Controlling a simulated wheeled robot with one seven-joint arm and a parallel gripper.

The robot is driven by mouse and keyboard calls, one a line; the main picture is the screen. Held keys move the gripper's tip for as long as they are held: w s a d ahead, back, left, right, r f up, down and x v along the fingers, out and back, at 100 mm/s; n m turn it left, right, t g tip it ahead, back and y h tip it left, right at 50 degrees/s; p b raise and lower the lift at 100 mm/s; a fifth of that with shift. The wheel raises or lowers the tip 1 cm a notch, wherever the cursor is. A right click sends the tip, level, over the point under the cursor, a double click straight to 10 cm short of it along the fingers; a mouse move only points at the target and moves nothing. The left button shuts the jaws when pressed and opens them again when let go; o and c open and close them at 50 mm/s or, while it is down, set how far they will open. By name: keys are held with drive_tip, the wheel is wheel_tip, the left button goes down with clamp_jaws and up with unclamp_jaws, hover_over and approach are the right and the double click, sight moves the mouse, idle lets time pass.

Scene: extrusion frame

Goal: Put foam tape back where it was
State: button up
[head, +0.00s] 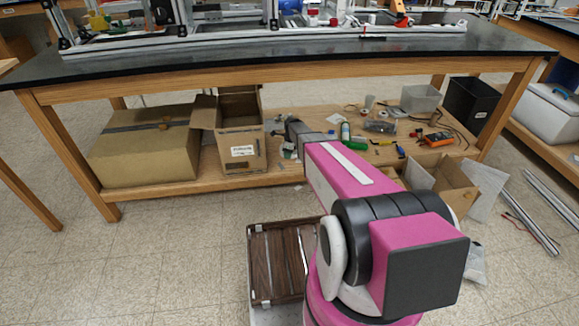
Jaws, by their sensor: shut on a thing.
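My arm reaches forward over the lower wooden shelf (205,180) of the bench. My gripper (293,143) is at its far end, small and grey, just right of the open cardboard box. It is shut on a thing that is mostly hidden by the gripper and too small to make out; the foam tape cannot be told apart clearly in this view. Small pale and dark items lie close around the gripper on the shelf, and I cannot tell which of them touch it.
A closed cardboard box (145,148) and an open one (240,145) stand left on the shelf. Tools, a green bottle (345,133), an orange meter (437,138), a grey bin (420,98) and a black bin (470,103) are right. The black benchtop (300,48) overhangs the shelf.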

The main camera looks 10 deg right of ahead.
sight(288, 167)
wheel_tip(288, 167, down, 8)
drive_tip(key=shift+r, duration=0.25)
drive_tip(key=shift+f, duration=0.1)
drive_tip(key=o, duration=1)
drive_tip(key=shift+c, duration=0.2)
drive_tip(key=r, duration=0.4)
drive_tip(key=d+r, duration=0.1)
drive_tip(key=r, duration=0.6)
drive_tip(key=shift+s+d+r, duration=0.15)
drive_tip(key=shift+s+r, duration=0.15)
drive_tip(key=shift+r, duration=0.1)
drive_tip(key=shift+s+r, duration=0.15)
drive_tip(key=shift+r, duration=0.1)
drive_tip(key=s+r+n, duration=0.5)
drive_tip(key=s+n, duration=0.2)
drive_tip(key=s, duration=0.4)
drive_tip(key=s+r+n, duration=0.6)
drive_tip(key=s+n, duration=0.2)
drive_tip(key=s, duration=0.2)
drive_tip(key=s+r+n+h, duration=0.1)
drive_tip(key=s+r+n, duration=0.4)
drive_tip(key=s, duration=0.6)
drive_tip(key=shift+s+r+n+g, duration=0.3)
drive_tip(key=shift+s+r+n, duration=0.1)
drive_tip(key=shift+n, duration=0.8)
